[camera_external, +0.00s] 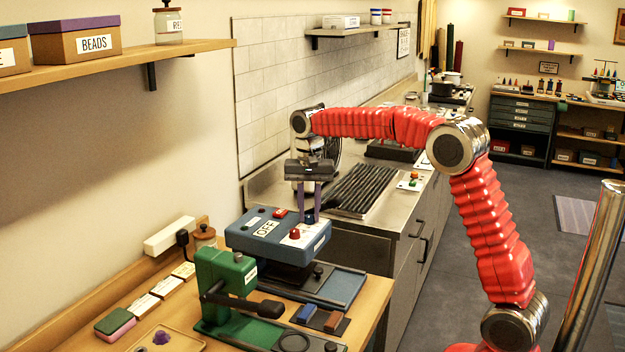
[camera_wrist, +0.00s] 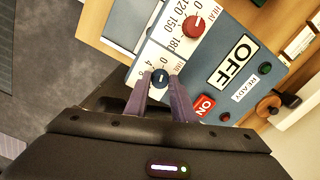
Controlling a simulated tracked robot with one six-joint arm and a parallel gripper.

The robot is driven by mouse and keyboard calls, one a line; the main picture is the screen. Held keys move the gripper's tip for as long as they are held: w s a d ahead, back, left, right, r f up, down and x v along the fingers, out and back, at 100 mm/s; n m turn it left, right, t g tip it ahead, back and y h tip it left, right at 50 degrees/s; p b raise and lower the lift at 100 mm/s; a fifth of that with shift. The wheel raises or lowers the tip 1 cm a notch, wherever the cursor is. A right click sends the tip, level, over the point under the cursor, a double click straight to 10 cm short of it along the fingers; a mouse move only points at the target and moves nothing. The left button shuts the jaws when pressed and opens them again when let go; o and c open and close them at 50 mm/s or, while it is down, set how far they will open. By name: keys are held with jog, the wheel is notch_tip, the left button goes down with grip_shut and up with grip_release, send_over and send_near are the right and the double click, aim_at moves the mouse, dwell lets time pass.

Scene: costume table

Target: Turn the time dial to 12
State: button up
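The time dial is a small dark blue knob (camera_wrist: 160,77) on a pale, partly hidden scale in the wrist view, where a 0 and a 4 show. It also shows as a dark knob in the external view (camera_external: 309,218). It carries a short light mark; I cannot tell which number it points to. It sits on a blue press control box (camera_external: 275,232), whose display reads OFF (camera_wrist: 238,62). My gripper (camera_wrist: 162,76) is open, its two purple fingers on either side of the dial. In the external view my gripper (camera_external: 309,207) points down over it. Finger contact cannot be told.
A red heat dial (camera_wrist: 194,26) is close beside the time dial. A green press (camera_external: 225,287) stands in front. A dark ribbed rack (camera_external: 362,189) lies behind on the counter.

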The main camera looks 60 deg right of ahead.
grip_shut()
